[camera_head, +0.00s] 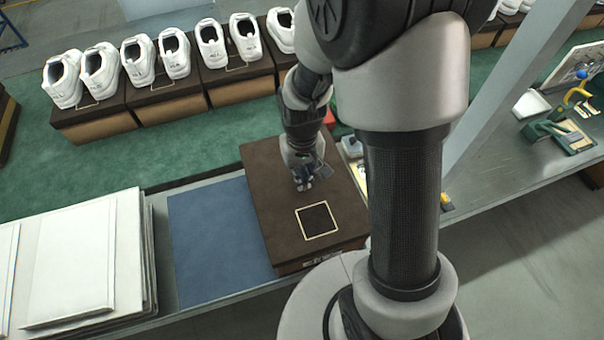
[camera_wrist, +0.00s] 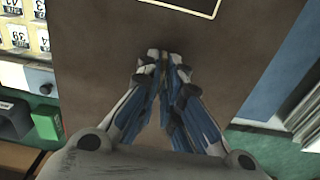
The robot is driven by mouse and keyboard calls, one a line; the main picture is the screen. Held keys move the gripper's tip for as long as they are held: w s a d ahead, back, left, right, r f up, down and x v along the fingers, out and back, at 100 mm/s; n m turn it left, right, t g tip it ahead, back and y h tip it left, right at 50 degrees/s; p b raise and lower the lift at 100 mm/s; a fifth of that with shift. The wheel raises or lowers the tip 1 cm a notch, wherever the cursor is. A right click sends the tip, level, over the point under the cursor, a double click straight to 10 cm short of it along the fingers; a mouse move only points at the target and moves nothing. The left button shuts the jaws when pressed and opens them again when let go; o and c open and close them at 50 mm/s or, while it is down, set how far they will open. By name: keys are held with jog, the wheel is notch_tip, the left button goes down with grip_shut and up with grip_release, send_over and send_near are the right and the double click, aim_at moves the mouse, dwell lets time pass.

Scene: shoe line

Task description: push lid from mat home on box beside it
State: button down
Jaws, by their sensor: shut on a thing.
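The dark brown lid (camera_head: 275,215), with a cream square outline on its top, lies over the box (camera_head: 300,266), whose lower side shows below the lid's front edge. I cannot tell whether the lid is fully down all round. The blue mat (camera_head: 215,235) beside the box is bare. My gripper (camera_head: 304,185) points down at the far half of the lid's top. In the wrist view my gripper (camera_wrist: 163,62) has its fingertips close together over the brown lid (camera_wrist: 100,50), pinching a small part of it; the exact contact is mostly hidden.
A stack of white boards (camera_head: 75,265) stands left of the mat. Brown shoe boxes (camera_head: 170,105) with white shoes line the green belt behind. Size-numbered cards (camera_wrist: 18,35) and a green block (camera_wrist: 12,118) show at the wrist view's left. The mat's surface is clear.

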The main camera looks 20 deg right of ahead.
jog(key=shift+f+b, duration=0.45)
jog(key=shift+f, duration=0.2)
jog(key=c, duration=1.7)
grip_release()
notch_tip(320, 180, up, 12)
jog(key=shift+r, duration=0.1)
